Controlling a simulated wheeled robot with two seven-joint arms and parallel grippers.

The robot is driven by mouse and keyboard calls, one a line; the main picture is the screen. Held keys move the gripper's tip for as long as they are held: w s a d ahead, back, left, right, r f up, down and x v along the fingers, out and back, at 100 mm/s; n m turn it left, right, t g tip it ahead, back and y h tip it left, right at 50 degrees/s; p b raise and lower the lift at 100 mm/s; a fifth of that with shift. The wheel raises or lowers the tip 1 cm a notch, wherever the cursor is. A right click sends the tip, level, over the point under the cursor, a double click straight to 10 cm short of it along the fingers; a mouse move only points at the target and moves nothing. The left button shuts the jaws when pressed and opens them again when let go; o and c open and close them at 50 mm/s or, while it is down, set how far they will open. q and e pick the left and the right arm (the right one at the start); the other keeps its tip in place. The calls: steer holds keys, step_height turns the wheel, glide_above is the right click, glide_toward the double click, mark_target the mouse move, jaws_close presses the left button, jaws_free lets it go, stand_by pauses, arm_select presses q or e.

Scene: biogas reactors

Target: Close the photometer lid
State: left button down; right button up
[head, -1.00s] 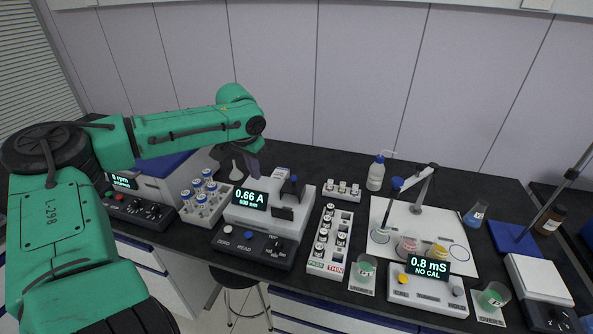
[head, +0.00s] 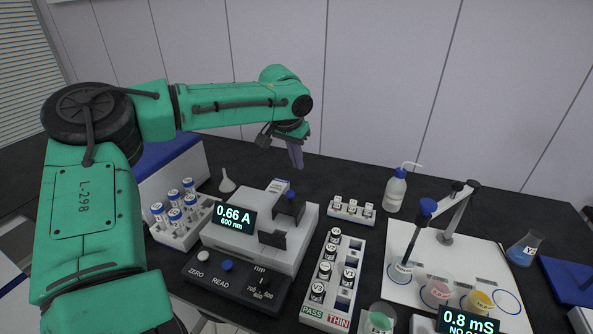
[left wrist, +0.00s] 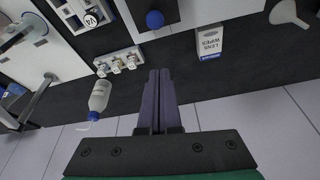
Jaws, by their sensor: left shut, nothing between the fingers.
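The photometer (head: 250,250) is a white box with a dark front panel, and its display reads 0.66 A, 600 nm. On its top right stands a dark upright piece (head: 287,210) with a blue knob (head: 291,195); a small dark plate (head: 272,239) is in front of it. I cannot tell for sure which of these is the lid. The blue knob also shows at the top of the left wrist view (left wrist: 154,19). My left gripper (head: 297,156) is shut and empty, behind the photometer and apart from it. Its purple fingers lie together in the left wrist view (left wrist: 160,98). My right gripper is out of view.
A lens wipes box (head: 279,187) stands behind the photometer. A vial rack (head: 178,232) is at its left and a PASS/THIN rack (head: 318,306) at its right. A small vial rack (head: 352,211) and wash bottle (head: 396,190) are behind right. Open bench lies behind.

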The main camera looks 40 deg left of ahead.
mark_target(289, 204)
arm_select(q)
steer(key=p+x, duration=0.1)
steer(key=x, duration=0.7)
steer(key=shift+s, duration=0.15)
steer(key=s+p, duration=0.1)
steer(key=s+r+p, duration=0.1)
steer(key=s, duration=0.1)
steer(key=shift+s+d, duration=0.1)
steer(key=shift+d, duration=0.1)
steer(key=shift+s, duration=0.35)
steer(key=shift+d+f, duration=0.1)
steer(key=shift+f, duration=0.05)
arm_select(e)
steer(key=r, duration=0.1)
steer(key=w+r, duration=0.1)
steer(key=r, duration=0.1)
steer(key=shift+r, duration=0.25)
